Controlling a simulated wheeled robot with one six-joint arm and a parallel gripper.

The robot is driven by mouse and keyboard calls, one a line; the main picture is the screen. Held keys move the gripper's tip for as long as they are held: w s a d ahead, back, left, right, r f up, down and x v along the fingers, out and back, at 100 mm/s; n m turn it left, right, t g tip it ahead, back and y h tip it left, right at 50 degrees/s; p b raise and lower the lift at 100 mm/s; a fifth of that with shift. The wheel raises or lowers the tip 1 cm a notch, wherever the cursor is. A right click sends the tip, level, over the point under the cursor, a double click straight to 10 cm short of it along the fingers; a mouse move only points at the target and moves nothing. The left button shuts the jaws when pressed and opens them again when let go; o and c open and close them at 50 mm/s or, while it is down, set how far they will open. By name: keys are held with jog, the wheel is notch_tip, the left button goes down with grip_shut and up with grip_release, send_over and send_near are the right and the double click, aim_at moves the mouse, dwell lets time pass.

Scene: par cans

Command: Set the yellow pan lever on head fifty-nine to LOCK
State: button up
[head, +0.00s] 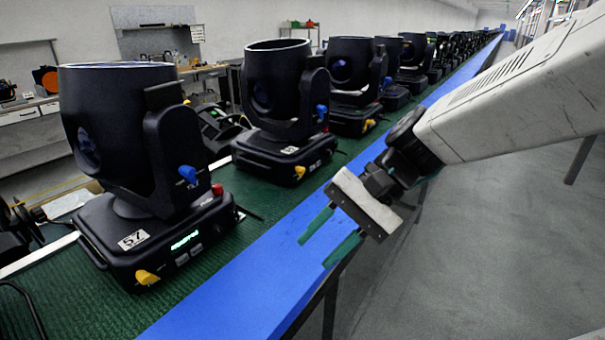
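Black moving heads stand in a row on a green belt. The nearest (110,130) carries a white label (132,239) reading 57, with a yellow lever (147,277) low on its base. The second head (278,85) has a yellow lever (299,171) at its base corner. The third head (350,65) has a yellow lever (369,124). Their labels are too small to read, so I cannot tell which is fifty-nine, nor any lever's setting. My gripper (314,254) is open and empty over the blue rail, its green fingers apart, clear of all levers.
The blue rail (215,305) edges the green belt (255,195) on the aisle side. Blue levers (188,174) and a red knob (217,189) stick out from the nearest head. Grey floor (480,250) is free at right. Benches stand behind at left.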

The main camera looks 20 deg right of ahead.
aim_at(304, 171)
jog(key=w+d+f+m+t+y, duration=0.1)
jog(key=w+d+m+t, duration=0.1)
jog(key=w+m, duration=0.3)
jog(key=w+d+f+m+t+y, duration=0.1)
jog(key=w+d+m+t, duration=0.2)
jog(key=w+m+t, duration=0.2)
jog(key=w+d+f+m+t+y, duration=0.1)
jog(key=w+m+t, duration=0.3)
jog(key=w, duration=0.6)
jog(key=shift+d+m+y, duration=0.5)
jog(key=shift+d, duration=0.15)
jog(key=w+d+m+t+h, duration=0.1)
jog(key=w+d+f+m+t, duration=0.1)
jog(key=d+m, duration=0.1)
jog(key=w+d+f+m+t+h, duration=0.1)
jog(key=d, duration=0.1)
jog(key=shift+w+f+t+h, duration=0.25)
jog(key=shift+w+t+h, duration=0.05)
jog(key=shift+t, duration=0.1)
jog(key=shift+w+m, duration=0.3)
jog(key=shift+w, duration=0.05)
jog(key=x, duration=0.7)
jog(key=shift+c, duration=0.3)
grip_shut()
